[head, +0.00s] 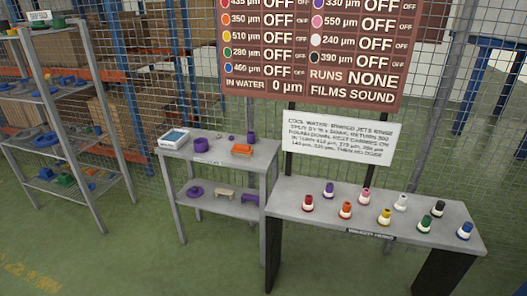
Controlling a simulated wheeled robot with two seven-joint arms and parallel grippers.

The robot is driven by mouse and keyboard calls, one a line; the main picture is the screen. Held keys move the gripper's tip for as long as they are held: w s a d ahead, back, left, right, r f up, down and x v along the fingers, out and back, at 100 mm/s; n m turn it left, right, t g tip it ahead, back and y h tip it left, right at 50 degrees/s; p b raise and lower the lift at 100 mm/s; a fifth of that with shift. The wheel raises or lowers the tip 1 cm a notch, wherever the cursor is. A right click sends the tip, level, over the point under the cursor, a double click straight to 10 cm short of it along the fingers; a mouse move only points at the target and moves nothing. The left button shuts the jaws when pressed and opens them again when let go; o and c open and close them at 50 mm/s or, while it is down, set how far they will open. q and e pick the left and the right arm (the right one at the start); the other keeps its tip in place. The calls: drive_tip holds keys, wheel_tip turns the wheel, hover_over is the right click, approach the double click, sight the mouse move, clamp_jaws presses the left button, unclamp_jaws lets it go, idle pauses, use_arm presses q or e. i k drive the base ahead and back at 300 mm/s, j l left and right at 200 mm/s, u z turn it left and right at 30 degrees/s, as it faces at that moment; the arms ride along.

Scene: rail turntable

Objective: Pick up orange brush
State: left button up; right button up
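An orange, low, block-like object (241,149) lies on the top of a small grey two-shelf table (222,161), near its right front edge. It may be the orange brush, but bristles are too small to make out. Beside it on the same top are a purple round cup-like piece (201,145), a small purple upright piece (251,137) and a white-and-blue box (173,139). An orange-topped knob (346,210) stands on the table at the right. Neither of my grippers is in view.
The right grey table (300,205) holds several coloured knobs. Its dark legs stand near the small table. A sign board (310,60) and a white notice (340,142) stand behind. Grey shelving (75,120) is at left. The green floor (130,250) in front is clear.

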sight(244, 150)
drive_tip(key=i+j+z, duration=0.25)
drive_tip(key=i+z, duration=0.2)
drive_tip(key=i+j+z, duration=0.4)
drive_tip(key=i+j, duration=0.05)
